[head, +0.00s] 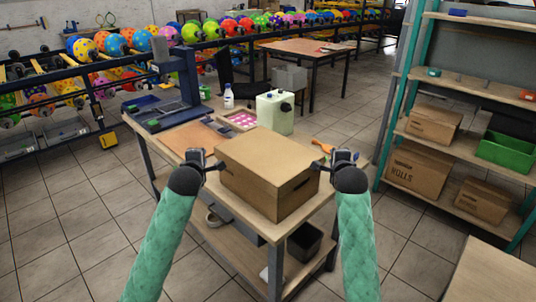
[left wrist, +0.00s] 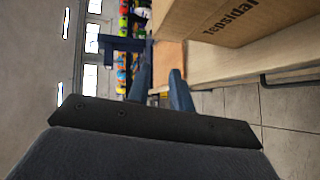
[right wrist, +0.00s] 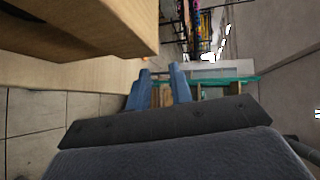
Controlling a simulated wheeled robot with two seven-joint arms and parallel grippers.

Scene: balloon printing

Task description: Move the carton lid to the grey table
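A closed brown carton (head: 255,185) stands on the wooden-topped workbench (head: 180,140), with a dark hand hole in its right-facing side. Its flat lid (head: 268,152) covers the top; I cannot make out the seam clearly. My left gripper (head: 218,167) is at the carton's left side and my right gripper (head: 325,165) is at its right side. In the wrist views, the fingers of the left gripper (left wrist: 160,82) and right gripper (right wrist: 160,80) are apart with nothing between them. The carton shows beside both. I cannot identify a grey tabletop.
A white-green jug (head: 275,113), a bottle (head: 228,96), a pink-filled tray (head: 240,120) and a blue press (head: 175,90) stand behind the carton. An orange tool (head: 322,146) lies at right. Shelves with cartons (head: 433,124) stand right; a pale surface (head: 495,272) is front right.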

